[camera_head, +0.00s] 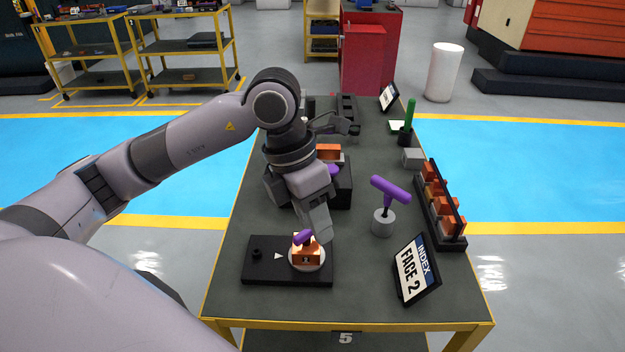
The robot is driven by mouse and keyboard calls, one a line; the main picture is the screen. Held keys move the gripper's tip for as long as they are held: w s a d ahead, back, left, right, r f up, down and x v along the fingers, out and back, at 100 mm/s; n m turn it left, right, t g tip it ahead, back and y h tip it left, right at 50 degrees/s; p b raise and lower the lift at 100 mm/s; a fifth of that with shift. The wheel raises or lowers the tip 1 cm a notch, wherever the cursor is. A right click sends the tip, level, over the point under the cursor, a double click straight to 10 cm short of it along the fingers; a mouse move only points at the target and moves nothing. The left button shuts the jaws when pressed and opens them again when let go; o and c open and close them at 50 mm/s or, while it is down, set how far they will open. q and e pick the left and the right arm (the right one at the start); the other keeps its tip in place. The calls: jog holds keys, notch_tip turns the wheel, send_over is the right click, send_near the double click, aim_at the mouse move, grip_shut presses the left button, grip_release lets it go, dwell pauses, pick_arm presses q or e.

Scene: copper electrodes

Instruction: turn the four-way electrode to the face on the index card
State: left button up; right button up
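The orange copper electrode (306,257) sits on a round pale disc on a black base plate (262,272) near the table's front. A small purple piece is on its top. A dark mark shows on its near face, too small to read surely. A white arrow on the plate points right at the electrode. My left gripper (321,230) points down just above and behind the electrode's right side. Its finger gap and any contact are hidden. My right gripper is out of view.
A purple T-handled tool (389,192) stands in a grey round holder (383,222) right of my gripper. A black rack (453,232) of copper pieces lines the right edge. A green rod (409,116) stands further back. The tabletop between plate and card is clear.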

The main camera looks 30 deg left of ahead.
pick_arm(q)
jog(key=a, duration=0.1)
jog(key=w+a+r+y, duration=0.1)
jog(key=a, duration=0.1)
jog(key=w+a+t+y, duration=0.1)
jog(key=shift+a+r+n, duration=0.2)
jog(key=shift+r+n, duration=0.15)
jog(key=shift+n, duration=0.05)
jog(key=shift+f, duration=0.55)
jog(key=b, duration=0.4)
send_over(306, 243)
jog(key=f, duration=0.6)
jog(key=shift+w+a+f, duration=0.1)
jog(key=shift+a, duration=0.15)
jog(key=shift+p, duration=0.3)
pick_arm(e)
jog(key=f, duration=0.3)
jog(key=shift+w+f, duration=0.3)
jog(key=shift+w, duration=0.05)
pick_arm(q)
jog(key=shift+w+f+b, duration=0.1)
jog(key=shift+f+b, duration=0.2)
jog(key=shift+b, duration=0.2)
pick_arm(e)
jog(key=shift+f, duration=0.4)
